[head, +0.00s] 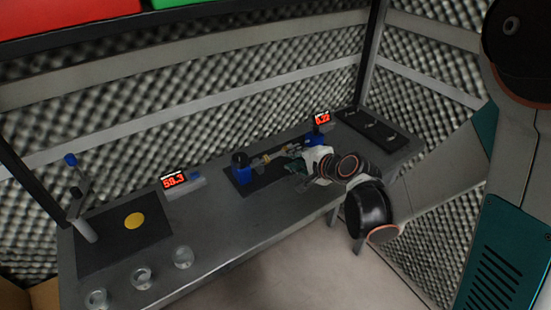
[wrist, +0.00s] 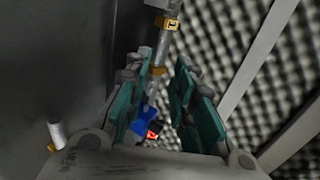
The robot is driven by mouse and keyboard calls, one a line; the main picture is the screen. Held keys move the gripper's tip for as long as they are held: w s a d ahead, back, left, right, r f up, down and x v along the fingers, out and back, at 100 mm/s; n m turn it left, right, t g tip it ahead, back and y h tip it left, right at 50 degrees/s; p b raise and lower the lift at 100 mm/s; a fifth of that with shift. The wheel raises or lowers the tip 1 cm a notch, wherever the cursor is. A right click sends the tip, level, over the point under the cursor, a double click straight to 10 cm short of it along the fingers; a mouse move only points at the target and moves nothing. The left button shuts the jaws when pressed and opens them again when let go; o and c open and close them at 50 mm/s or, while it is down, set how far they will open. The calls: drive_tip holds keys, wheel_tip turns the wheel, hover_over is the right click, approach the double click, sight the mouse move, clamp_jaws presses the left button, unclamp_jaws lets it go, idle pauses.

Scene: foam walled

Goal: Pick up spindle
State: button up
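The likely spindle is a grey rod with brass-coloured collars (wrist: 163,50). In the head view the spindle (head: 264,160) lies along a dark base on the bench, with blue blocks near its ends. My gripper (head: 292,168) is beside its right part, over the bench, and partly hides it. In the wrist view my gripper (wrist: 165,95) has its teal-padded fingers apart, with the rod running down through the gap between them toward a blue block (wrist: 127,130). I see no clear contact; whether the rod is fully between the pads cannot be told.
Red-lit displays (head: 174,181) and (head: 322,118) stand on the grey bench (head: 215,235). A black panel with small items (head: 372,128) is at right. A yellow disc (head: 134,221), a stand with a blue knob (head: 71,160) and glass jars (head: 183,257) are at left. Foam walls (head: 265,95) close the back.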

sight(278, 155)
drive_tip(key=b+x, duration=0.1)
drive_tip(key=x, duration=0.3)
drive_tip(key=shift+s, duration=0.1)
drive_tip(key=b+x, duration=0.2)
drive_tip(key=x, duration=0.3)
drive_tip(key=shift+f, duration=0.1)
clamp_jaws()
